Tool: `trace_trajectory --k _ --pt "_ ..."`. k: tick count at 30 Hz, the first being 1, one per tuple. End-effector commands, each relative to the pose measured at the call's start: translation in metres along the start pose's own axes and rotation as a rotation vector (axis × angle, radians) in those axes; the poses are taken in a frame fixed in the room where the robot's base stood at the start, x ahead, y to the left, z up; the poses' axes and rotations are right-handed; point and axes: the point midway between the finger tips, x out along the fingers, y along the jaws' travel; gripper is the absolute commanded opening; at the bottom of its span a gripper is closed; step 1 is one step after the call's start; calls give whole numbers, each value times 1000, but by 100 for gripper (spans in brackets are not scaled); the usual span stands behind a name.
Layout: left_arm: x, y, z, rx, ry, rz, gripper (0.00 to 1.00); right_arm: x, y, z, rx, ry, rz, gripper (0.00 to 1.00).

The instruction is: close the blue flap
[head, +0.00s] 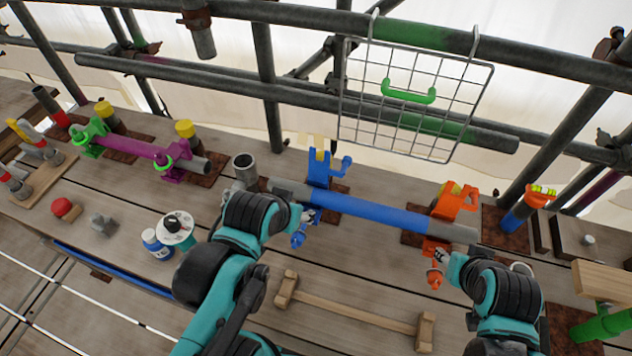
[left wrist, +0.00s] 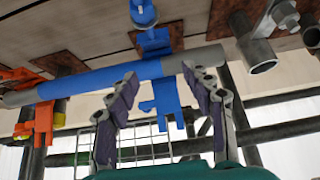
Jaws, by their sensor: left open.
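The blue flap (head: 318,168) stands up, open, on the far side of the blue-banded tube (head: 375,211). In the left wrist view the blue flap (left wrist: 165,105) shows between my finger tips, apart from both. A blue bolt piece (head: 299,238) hangs on the near side of the tube. My left gripper (head: 303,216) is at the tube beside the blue clamp; its open, empty fingers also show in the left wrist view (left wrist: 160,88). My right gripper (head: 441,257) is by the orange clamp's near bolt piece (head: 435,277); its fingers are too small to read.
The orange clamp (head: 454,200) stands open at the tube's right end. A wire basket (head: 415,100) hangs behind on the rails. A wooden mallet-like bar (head: 350,311) lies in front. A white tub (head: 175,230) and blue-white bottle (head: 155,243) stand left.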

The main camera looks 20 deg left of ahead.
Motion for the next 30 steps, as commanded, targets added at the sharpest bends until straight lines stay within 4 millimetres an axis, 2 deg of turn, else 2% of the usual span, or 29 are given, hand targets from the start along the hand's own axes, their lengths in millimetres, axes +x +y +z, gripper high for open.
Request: trace_trajectory --k 1,3,5,10,15,18,21,25,30 --pt "-9 0 -16 0 -13 0 32 -10 0 -8 0 0 0 40" --pt "-18 1 -39 0 -45 1 14 -23 0 -17 0 0 0 40" --pt "-25 2 -62 0 -79 2 0 -36 0 -26 0 0 0 40" --pt "-29 4 -126 0 -188 2 0 -72 0 -52 0 0 0 40" --pt "-17 6 -180 0 -295 2 0 -105 0 -76 0 0 0 40" --pt "-4 8 -202 0 -351 1 0 -122 0 -87 0 0 0 40" --pt "10 9 -216 0 -395 1 0 -133 0 -96 0 0 0 40" --pt "22 10 -223 0 -431 0 0 -141 0 -101 0 0 0 40" --pt "34 11 -222 0 -443 0 0 -141 0 -101 0 0 0 40"
